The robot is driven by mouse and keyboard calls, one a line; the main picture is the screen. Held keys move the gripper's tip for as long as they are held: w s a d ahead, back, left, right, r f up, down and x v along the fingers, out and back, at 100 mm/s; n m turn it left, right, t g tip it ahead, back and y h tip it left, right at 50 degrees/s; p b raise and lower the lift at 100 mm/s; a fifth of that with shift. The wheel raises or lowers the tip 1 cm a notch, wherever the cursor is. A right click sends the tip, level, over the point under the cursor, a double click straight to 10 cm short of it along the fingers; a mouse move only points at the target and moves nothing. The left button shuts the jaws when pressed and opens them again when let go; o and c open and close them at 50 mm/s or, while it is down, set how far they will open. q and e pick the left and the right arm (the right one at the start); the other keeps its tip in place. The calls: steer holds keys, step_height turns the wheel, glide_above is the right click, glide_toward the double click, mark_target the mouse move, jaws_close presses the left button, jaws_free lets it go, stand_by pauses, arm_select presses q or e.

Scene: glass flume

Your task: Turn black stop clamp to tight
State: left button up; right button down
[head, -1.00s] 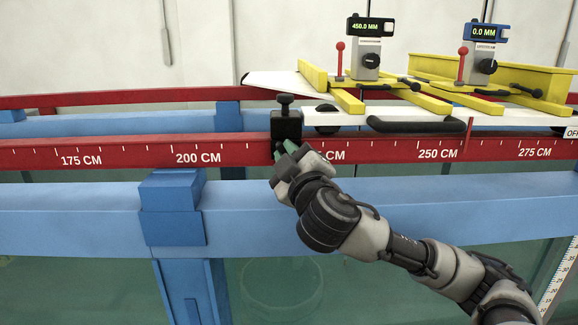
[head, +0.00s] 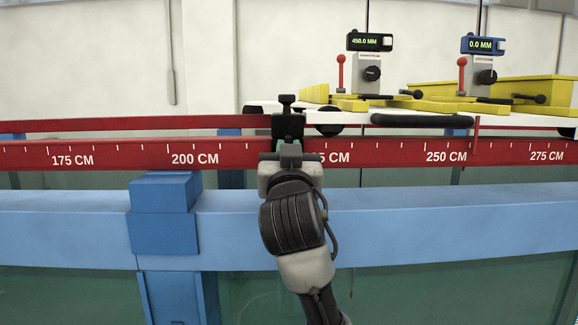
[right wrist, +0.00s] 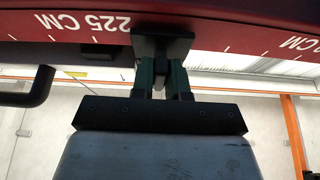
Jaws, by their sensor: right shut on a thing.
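The black stop clamp (head: 288,124) sits on the red rail between the 200 CM mark and a partly covered mark, with a black knob (head: 287,100) on top. My right gripper (head: 290,149) is at the clamp's front, its arm rising from below. In the right wrist view the clamp (right wrist: 162,45) hangs at the rail, and the green-grey fingers of my right gripper (right wrist: 160,75) are shut on a small part at its front. The wrist hides most of that part in the head view. My left gripper is not in view.
The red rail (head: 95,156) with its scale runs across above a blue beam (head: 420,215). Right of the clamp is a white carriage (head: 355,115) with a black handle (head: 422,121), yellow bars and two gauges (head: 370,42). A blue post (head: 165,215) stands left of my arm.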

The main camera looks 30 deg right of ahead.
steer(key=shift+m+g+h+b, duration=0.3)
steer(key=shift+m+h+b, duration=0.2)
steer(key=shift+m, duration=0.7)
steer(key=c, duration=1.1)
jaws_free()
steer(key=b+v, duration=0.3)
steer(key=v, duration=0.8)
steer(key=shift+w+a, duration=0.1)
steer(key=shift+w, duration=0.05)
